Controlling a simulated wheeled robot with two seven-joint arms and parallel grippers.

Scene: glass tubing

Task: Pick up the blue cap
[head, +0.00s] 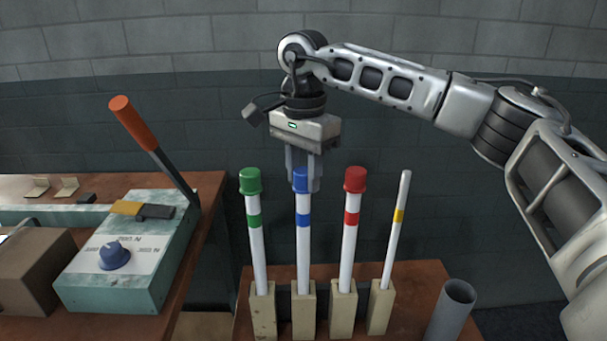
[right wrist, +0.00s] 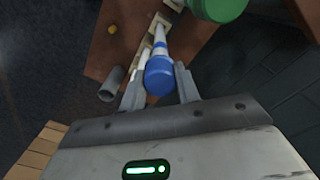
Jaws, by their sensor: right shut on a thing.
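The blue cap (head: 300,180) sits on top of a white tube with a blue band (head: 303,221), which stands upright in a wooden holder. My right gripper (head: 303,178) comes down from above and is shut on the blue cap. In the right wrist view the blue cap (right wrist: 159,76) lies between the two fingers (right wrist: 160,88), with the tube below it. The fingers hide part of the cap in the head view. My left gripper is not in view.
A green-capped tube (head: 250,181) stands left, a red-capped tube (head: 355,180) right, then a thinner yellow-banded tube (head: 399,216). A grey cylinder (head: 452,308) stands at the right. A teal lever box (head: 130,250) is on the left table.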

